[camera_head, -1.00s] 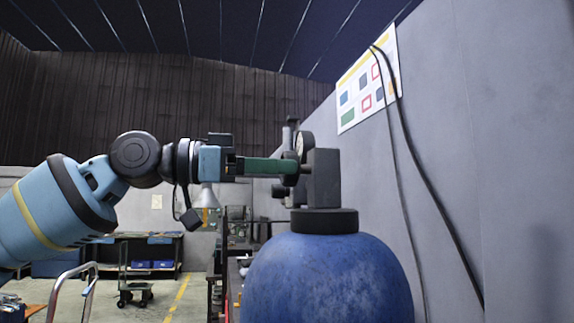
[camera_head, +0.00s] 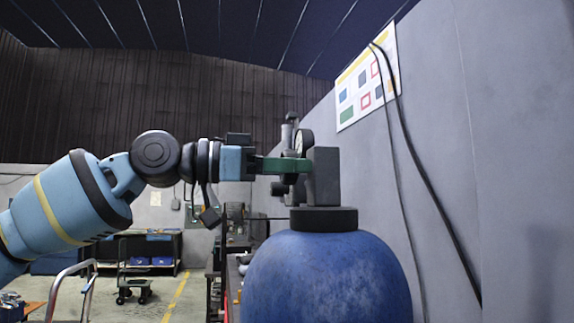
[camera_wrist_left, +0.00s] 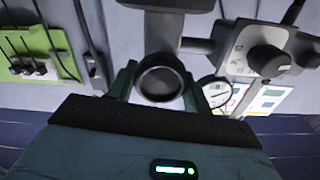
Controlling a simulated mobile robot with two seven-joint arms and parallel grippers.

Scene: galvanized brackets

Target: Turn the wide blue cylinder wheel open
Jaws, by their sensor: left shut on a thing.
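The wide blue cylinder (camera_head: 328,280) stands upright in the head view, with a dark collar and a grey valve block (camera_head: 324,176) on top. Its wheel shows in the left wrist view as a dark round knob (camera_wrist_left: 160,80) with a hollow face. My left gripper (camera_head: 292,165) comes in level from the left, its green fingers at the left side of the valve block. In the wrist view the fingers lie on either side of the wheel, and the gripper is shut on it. In the head view the fingers hide most of the wheel. My right gripper is not in view.
A round gauge (camera_head: 305,142) and a regulator rise just behind the fingers. A grey wall with hanging cables and a poster (camera_head: 367,78) stands close on the right. A trolley (camera_head: 134,290) and workbench stand far behind at left.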

